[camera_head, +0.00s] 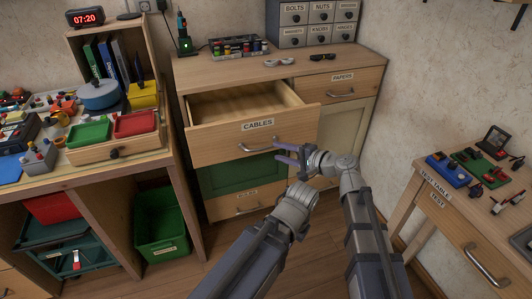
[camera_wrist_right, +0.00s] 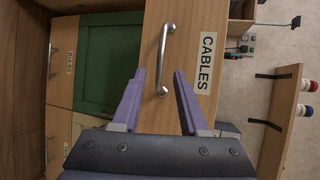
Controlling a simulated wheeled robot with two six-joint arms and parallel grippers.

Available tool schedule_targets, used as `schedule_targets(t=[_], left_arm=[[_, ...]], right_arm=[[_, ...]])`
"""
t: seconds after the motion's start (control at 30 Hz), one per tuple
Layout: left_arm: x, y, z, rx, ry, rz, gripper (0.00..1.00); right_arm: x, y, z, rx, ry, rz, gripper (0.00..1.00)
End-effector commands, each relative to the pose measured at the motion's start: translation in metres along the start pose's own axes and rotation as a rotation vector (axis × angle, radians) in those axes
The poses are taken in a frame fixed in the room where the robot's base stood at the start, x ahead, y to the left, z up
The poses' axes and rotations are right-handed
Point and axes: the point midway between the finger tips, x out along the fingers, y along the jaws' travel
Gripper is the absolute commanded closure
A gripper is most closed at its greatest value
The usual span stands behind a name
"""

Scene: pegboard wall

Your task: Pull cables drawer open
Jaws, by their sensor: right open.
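The cables drawer (camera_head: 225,149) stands pulled out from the cabinet, its empty-looking inside showing from above. Its front has a CABLES label and a metal bar handle (camera_head: 258,148). My right gripper (camera_head: 279,150) is open at the right end of this handle. In the right wrist view the two purple fingers (camera_wrist_right: 159,72) are spread on either side of the lower part of the handle (camera_wrist_right: 164,55), with gaps between. I cannot tell whether a finger touches the drawer front. My left gripper does not show.
The papers drawer (camera_head: 342,87) is shut at the right. A green panel (camera_head: 240,175) and a lower drawer (camera_head: 240,204) sit below the open drawer. Sunglasses (camera_head: 322,57) and a battery-like rack (camera_head: 239,46) rest on the cabinet top. A side table (camera_head: 447,206) stands right.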

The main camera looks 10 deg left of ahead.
Motion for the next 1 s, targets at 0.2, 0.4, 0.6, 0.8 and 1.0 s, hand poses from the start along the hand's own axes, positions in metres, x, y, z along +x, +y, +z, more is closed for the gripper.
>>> schedule_targets(t=[0.2, 0.4, 0.6, 0.8, 1.0], left_arm=[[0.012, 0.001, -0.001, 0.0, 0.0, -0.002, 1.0], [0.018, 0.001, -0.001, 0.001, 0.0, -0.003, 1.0], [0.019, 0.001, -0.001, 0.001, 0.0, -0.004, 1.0], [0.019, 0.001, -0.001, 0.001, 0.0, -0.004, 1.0], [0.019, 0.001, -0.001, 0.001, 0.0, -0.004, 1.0]], right_arm=[[0.037, 0.002, -0.002, 0.0, -0.001, 0.0, 0.57], [0.061, 0.001, -0.001, -0.001, 0.0, 0.001, 0.57], [0.069, 0.0, 0.0, 0.0, 0.0, 0.0, 0.57], [0.069, 0.0, 0.0, 0.001, 0.0, 0.0, 0.57], [0.069, 0.0, 0.0, 0.0, 0.0, 0.0, 0.74]])
